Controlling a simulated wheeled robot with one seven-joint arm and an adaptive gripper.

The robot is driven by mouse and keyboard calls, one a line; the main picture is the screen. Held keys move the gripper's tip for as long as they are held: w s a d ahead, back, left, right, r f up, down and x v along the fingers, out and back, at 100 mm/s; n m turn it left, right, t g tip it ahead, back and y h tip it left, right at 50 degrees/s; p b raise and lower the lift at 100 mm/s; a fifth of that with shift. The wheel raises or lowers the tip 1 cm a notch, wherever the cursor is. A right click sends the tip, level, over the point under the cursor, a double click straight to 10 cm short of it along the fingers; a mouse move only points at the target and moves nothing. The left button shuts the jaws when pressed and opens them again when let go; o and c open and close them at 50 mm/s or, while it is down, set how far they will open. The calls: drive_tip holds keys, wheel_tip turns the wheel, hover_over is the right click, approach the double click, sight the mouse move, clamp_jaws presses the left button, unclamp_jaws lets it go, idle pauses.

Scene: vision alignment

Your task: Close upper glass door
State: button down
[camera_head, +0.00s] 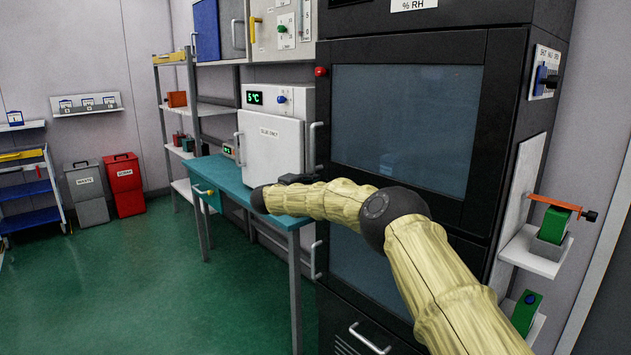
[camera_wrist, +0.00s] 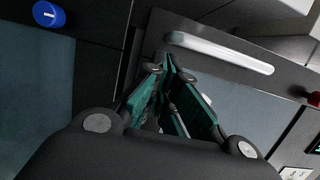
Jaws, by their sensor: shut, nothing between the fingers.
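The upper glass door (camera_head: 400,120) is a dark-framed glass panel on the tall black cabinet. It looks flush or nearly so in the head view; I cannot tell whether a small gap is left. Its silver handle (camera_head: 316,148) is at the left edge, and it also shows in the wrist view (camera_wrist: 220,52). My gripper (camera_head: 306,178) is by the left side of the cabinet, just below that handle, partly hidden by my arm. In the wrist view its teal fingers (camera_wrist: 172,75) are together and empty, in front of the door frame beside the handle. Contact cannot be told.
The lower glass door (camera_head: 365,265) is below, partly behind my arm. A teal table (camera_head: 228,178) with a white oven-like box (camera_head: 271,150) stands left of the cabinet. A blue knob (camera_wrist: 48,14) shows in the wrist view. Green floor (camera_head: 150,280) is clear at left.

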drive_tip(key=w+a+b+v, duration=0.1)
drive_tip(key=a+b+v, duration=0.1)
drive_tip(key=v, duration=0.9)
drive_tip(key=shift+w, duration=0.3)
drive_tip(key=shift+a, duration=0.1)
